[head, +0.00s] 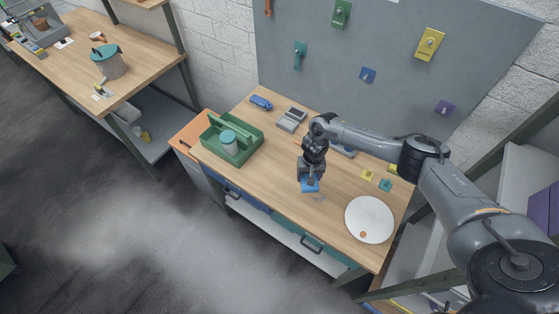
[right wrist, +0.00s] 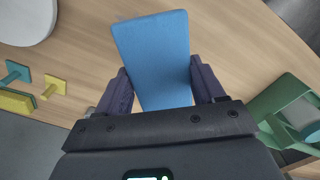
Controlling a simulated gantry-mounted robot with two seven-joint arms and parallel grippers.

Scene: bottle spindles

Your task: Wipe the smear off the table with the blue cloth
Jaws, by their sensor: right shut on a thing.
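The blue cloth (head: 310,186) is a flat, rectangular blue piece at the front middle of the wooden table. My right gripper (head: 310,178) points down over it and is shut on it. In the right wrist view the cloth (right wrist: 152,40) sits between the two dark fingers of this gripper (right wrist: 158,68) and reaches out past them. A faint grey-blue mark (head: 319,199), likely the smear, shows on the table just in front and right of the cloth. The cloth may hide part of it. My left gripper is not in view.
A white plate (head: 369,220) lies right of the cloth. A green caddy (head: 213,144) holding a jar (head: 228,143) stands to the left. Small yellow (head: 367,175) and teal (head: 385,185) pieces lie behind the plate. Bare tabletop lies between caddy and cloth.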

